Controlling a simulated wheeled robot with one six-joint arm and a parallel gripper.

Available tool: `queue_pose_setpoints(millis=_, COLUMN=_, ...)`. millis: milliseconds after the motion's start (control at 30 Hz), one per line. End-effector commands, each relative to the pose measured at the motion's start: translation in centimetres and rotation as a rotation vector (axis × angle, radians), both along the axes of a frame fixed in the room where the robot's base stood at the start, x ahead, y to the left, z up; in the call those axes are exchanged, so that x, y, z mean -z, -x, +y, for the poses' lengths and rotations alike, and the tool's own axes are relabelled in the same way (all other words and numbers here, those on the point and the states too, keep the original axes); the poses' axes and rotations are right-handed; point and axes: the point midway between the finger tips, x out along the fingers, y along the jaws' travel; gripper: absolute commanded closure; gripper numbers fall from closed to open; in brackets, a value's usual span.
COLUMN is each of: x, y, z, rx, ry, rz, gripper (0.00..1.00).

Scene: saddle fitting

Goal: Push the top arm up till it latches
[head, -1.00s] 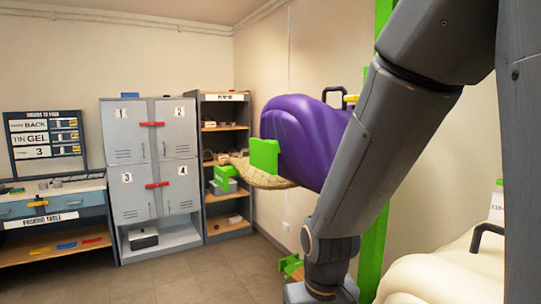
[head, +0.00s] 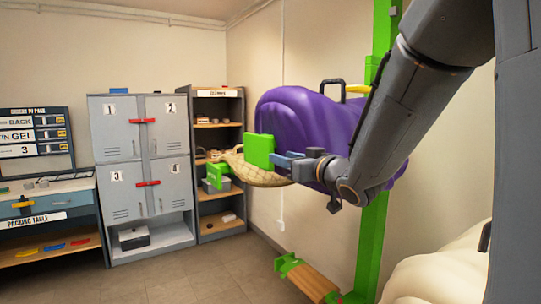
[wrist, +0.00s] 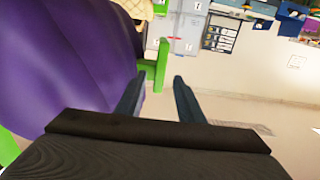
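The green post (head: 381,62) stands at the right. A purple saddle (head: 300,118) sits up against it, with a tan woven pad (head: 262,176) under its front; the saddle also fills the left of the wrist view (wrist: 60,60). The top arm's bar is hidden by the saddle; green end plates (head: 259,150) show at the front. My gripper (head: 284,160) is beside the saddle's lower edge, close to the plates. In the wrist view its fingers (wrist: 157,92) are apart and nothing is clamped between them; a green piece (wrist: 162,65) lies beyond. Contact cannot be told.
A lower wooden arm with a green end (head: 289,264) sticks out near the floor. A cream padded shape (head: 440,265) is at the lower right. Grey lockers (head: 150,150), a shelf unit (head: 220,110) and a packing table (head: 50,218) stand behind. The floor between is clear.

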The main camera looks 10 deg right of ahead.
Motion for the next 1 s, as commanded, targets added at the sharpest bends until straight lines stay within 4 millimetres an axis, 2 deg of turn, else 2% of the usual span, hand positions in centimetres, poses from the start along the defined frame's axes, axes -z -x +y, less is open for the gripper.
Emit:
queue_pose_setpoints(millis=133, x=-0.4, y=-1.0, z=0.5, rx=-0.011, ry=-0.004, rz=-0.01, gripper=0.66)
queue_pose_setpoints(millis=400, x=-0.3, y=-4.9, z=1.7, rx=-0.008, ry=-0.003, rz=-0.007, gripper=0.66)
queue_pose_setpoints(millis=600, x=-0.3, y=-6.8, z=2.2, rx=-0.007, ry=-0.003, rz=-0.009, gripper=0.66)
queue_pose_setpoints(millis=967, x=-0.2, y=-7.3, z=2.4, rx=-0.006, ry=-0.003, rz=-0.009, gripper=0.66)
queue_pose_setpoints(millis=1000, x=-0.2, y=-7.3, z=2.4, rx=-0.006, ry=-0.003, rz=-0.009, gripper=0.71)
